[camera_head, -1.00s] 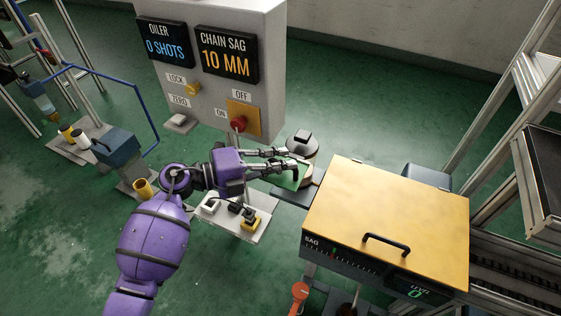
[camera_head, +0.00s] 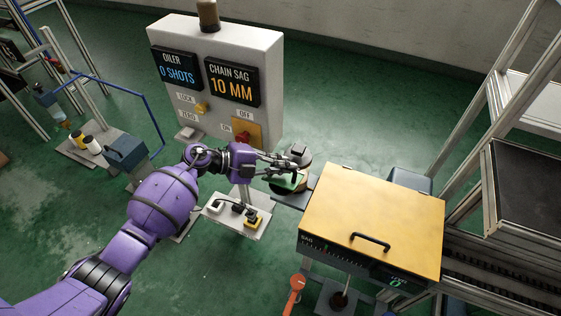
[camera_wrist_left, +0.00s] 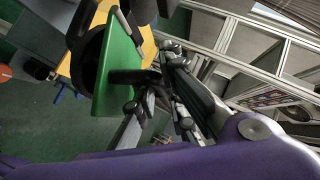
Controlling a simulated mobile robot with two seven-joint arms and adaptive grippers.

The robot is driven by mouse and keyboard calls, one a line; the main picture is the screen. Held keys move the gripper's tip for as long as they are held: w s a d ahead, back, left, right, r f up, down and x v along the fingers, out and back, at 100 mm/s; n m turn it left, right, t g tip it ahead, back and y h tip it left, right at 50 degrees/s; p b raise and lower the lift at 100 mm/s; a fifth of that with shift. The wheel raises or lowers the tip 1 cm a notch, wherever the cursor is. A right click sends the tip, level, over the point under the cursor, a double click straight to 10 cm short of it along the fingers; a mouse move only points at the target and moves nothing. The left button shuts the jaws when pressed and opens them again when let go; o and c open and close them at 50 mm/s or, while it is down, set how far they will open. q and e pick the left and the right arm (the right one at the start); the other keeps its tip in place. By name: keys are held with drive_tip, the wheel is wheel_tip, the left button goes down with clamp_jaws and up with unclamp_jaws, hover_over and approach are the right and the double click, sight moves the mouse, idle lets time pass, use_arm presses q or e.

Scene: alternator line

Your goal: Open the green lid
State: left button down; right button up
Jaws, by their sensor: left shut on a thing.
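The green lid (camera_head: 287,183) shows in the head view as a small green patch beside the dark round parts at the yellow-topped table's left edge. In the left wrist view the green lid (camera_wrist_left: 118,65) is a flat plate with a dark round part behind its left side. My left gripper (camera_head: 292,168) reaches over the lid from the left, and its fingers are closed at the lid. The exact grip point is partly hidden by the fingers. My right gripper is not in view.
The yellow-topped table (camera_head: 370,210) with a black handle stands right of the lid. A grey display cabinet (camera_head: 213,85) stands behind my arm, with a red knob (camera_head: 242,138). A small plate with connectors (camera_head: 236,215) is below my wrist. An orange lever (camera_head: 297,283) is in front.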

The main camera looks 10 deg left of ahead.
use_arm(q)
drive_tip(key=shift+w+r+g+p, duration=0.3)
drive_tip(key=shift+w+r+p, duration=0.25)
drive_tip(key=shift+w+d, duration=0.1)
drive_tip(key=shift+w, duration=0.05)
drive_tip(key=c, duration=1.8)
unclamp_jaws()
drive_tip(key=shift+f, duration=0.15)
drive_tip(key=shift+d, duration=0.1)
